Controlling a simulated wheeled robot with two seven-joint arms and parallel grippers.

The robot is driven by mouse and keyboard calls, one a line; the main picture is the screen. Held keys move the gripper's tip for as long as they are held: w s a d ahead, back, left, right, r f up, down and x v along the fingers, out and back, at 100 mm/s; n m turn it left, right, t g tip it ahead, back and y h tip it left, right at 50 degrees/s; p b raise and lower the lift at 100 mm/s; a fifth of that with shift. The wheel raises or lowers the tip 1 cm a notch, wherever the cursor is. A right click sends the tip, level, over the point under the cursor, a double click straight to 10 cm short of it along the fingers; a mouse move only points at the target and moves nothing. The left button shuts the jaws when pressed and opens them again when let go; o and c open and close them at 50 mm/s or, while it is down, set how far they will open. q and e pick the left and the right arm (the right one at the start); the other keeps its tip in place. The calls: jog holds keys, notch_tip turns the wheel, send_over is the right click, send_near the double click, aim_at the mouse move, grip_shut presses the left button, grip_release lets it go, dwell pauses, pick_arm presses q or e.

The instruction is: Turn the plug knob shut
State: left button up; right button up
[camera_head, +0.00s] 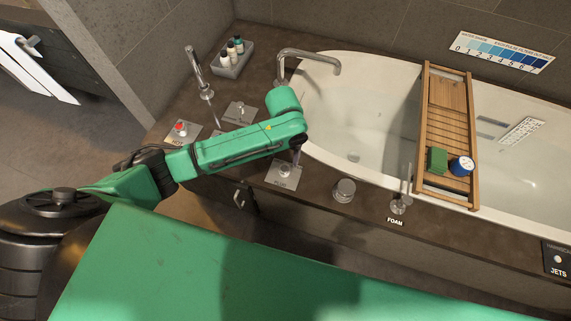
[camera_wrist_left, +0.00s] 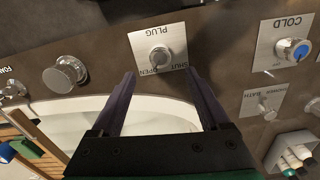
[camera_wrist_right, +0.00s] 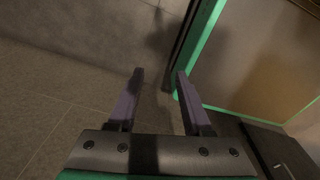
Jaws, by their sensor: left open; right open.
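The plug knob (camera_wrist_left: 159,57) is a round silver knob on a square metal plate (camera_wrist_left: 142,42) marked PLUG, SHUT and OPEN. In the left wrist view it shows upside down, just beyond and between my left fingertips. In the head view the plug knob (camera_head: 285,169) is on the tub deck below my left wrist. My left gripper (camera_wrist_left: 161,73) is open and empty, pointing toward the knob, with no contact visible. I cannot tell which mark the knob points to. My right gripper (camera_wrist_right: 159,73) is open and empty over the floor, out of the head view.
A silver round knob (camera_head: 344,189) and the FOAM fitting (camera_head: 400,203) stand right of the plug plate. The red-topped HOT knob (camera_head: 181,127) and a spout (camera_head: 308,54) are to the left and behind. A wooden caddy (camera_head: 432,110) spans the white tub (camera_head: 377,100).

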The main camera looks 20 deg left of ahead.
aim_at(284, 168)
pick_arm(q)
notch_tip(284, 168, down, 8)
jog(key=shift+w+f+b, duration=0.15)
jog(key=shift+f+b, duration=0.05)
jog(key=shift+b, duration=0.35)
grip_shut()
jog(key=shift+r+n+p, duration=0.25)
jog(key=shift+n+p, duration=0.65)
jog(key=shift+p, duration=0.35)
jog(key=n+p, duration=0.3)
jog(key=shift+n+p, duration=0.85)
jog(key=shift+n, duration=0.15)
jog(key=n+p, duration=0.2)
jog(key=n, duration=0.2)
jog(key=shift+f+n, duration=0.1)
jog(key=shift+n, duration=0.2)
jog(key=shift+f+n+p, duration=0.1)
jog(key=shift+n+p, duration=0.6)
jog(key=shift+n, duration=1.6)
pick_arm(e)
notch_tip(284, 168, up, 9)
jog(key=w, duration=0.1)
jog(key=shift+w, duration=0.3)
pick_arm(q)
jog(key=shift+a, duration=0.1)
pick_arm(e)
jog(key=shift+r, duration=0.1)
